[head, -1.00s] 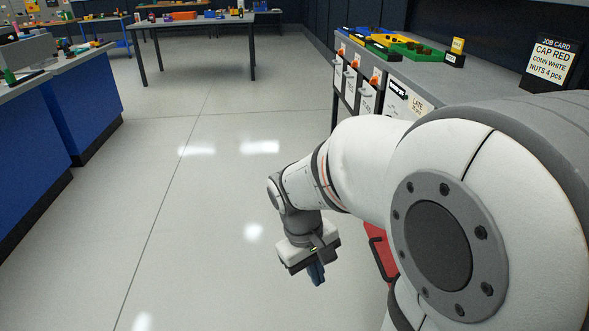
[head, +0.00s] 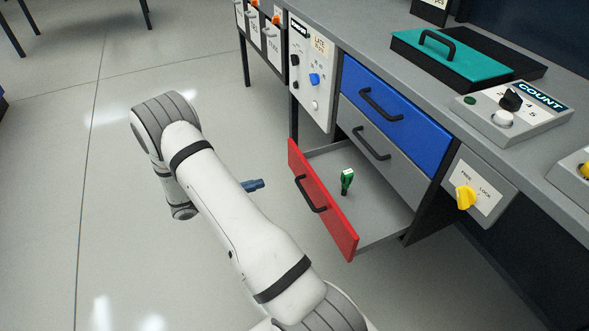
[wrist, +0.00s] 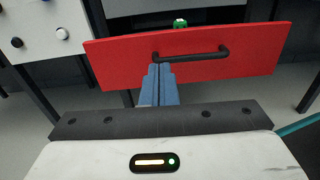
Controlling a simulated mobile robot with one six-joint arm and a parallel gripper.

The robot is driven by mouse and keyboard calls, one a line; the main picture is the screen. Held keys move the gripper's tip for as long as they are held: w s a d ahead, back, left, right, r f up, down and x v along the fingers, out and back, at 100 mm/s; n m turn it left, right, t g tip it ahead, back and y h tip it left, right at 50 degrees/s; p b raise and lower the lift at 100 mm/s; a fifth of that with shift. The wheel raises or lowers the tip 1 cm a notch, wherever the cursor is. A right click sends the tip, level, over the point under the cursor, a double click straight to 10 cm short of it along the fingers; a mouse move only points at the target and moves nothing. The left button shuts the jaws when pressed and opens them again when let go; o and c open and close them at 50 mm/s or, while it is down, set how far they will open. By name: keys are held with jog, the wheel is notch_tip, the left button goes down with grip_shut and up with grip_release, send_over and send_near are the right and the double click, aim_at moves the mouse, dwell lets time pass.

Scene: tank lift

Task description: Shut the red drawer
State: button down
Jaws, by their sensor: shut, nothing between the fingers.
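The red drawer (head: 322,201) is pulled well out, below the shut blue drawer (head: 387,103) and the shut grey drawer (head: 385,153). Its front has a black bar handle (head: 309,195). A small green item (head: 347,180) with a white top lies inside it. My gripper (head: 258,184) is in front of the drawer's left part, its blue fingers shut and empty. In the wrist view the red front (wrist: 205,58) spans the picture, and the shut fingers (wrist: 158,68) point at it by the handle's left end. I cannot tell whether they touch it.
A yellow knob (head: 465,197) on a FREE/LOCK plate sits right of the drawers and appears turned towards FREE. A switch panel (head: 311,75) is left of them. The bench top above holds a teal-lidded box (head: 450,58) and a COUNT box (head: 515,115). The floor left of my arm is clear.

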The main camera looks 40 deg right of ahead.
jog(key=b, duration=0.2)
send_near(306, 168)
jog(key=x, duration=0.6)
jog(key=shift+s+d, duration=0.35)
jog(key=shift+n+t+h, duration=0.3)
